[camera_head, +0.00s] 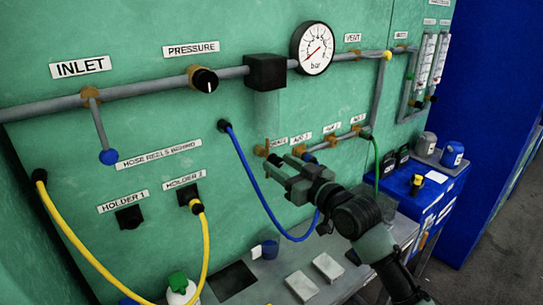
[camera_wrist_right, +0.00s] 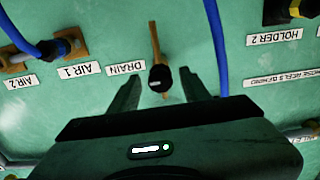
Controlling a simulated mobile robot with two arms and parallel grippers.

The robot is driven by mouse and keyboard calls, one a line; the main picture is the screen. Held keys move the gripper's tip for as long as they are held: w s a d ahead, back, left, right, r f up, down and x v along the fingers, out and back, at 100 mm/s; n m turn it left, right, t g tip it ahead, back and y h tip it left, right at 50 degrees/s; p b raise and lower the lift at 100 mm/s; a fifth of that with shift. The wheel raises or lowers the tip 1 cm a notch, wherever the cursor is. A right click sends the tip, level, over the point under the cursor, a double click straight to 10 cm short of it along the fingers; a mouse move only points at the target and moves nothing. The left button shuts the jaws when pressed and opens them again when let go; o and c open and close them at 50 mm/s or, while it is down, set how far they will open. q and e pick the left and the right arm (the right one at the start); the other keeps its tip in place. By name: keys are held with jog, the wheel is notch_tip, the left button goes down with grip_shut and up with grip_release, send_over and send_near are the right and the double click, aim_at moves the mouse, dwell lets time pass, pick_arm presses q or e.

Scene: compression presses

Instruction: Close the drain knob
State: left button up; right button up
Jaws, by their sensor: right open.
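The drain knob (camera_wrist_right: 160,78) is a small black knob on a brass stem beside the DRAIN label (camera_wrist_right: 125,68) in the right wrist view. In the head view the drain's brass fitting (camera_head: 263,149) shows just beyond my right gripper. My right gripper (camera_head: 275,167) is open, and its arm comes in from the lower right. In the right wrist view its two dark fingers (camera_wrist_right: 160,92) point toward the panel, one on each side of the knob. I cannot tell whether they touch it. My left gripper is not in view.
A blue hose (camera_head: 243,165) hangs left of my right gripper, and it passes close to a finger in the right wrist view (camera_wrist_right: 215,40). The AIR 1 outlet (camera_wrist_right: 50,48) is beside the drain. A pressure gauge (camera_head: 312,48) is above. A grey bench (camera_head: 285,268) lies below.

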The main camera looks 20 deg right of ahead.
aim_at(271, 159)
jog(key=shift+p+x, duration=0.45)
jog(key=shift+x, duration=1.8)
jog(key=shift+f, duration=0.1)
grip_shut()
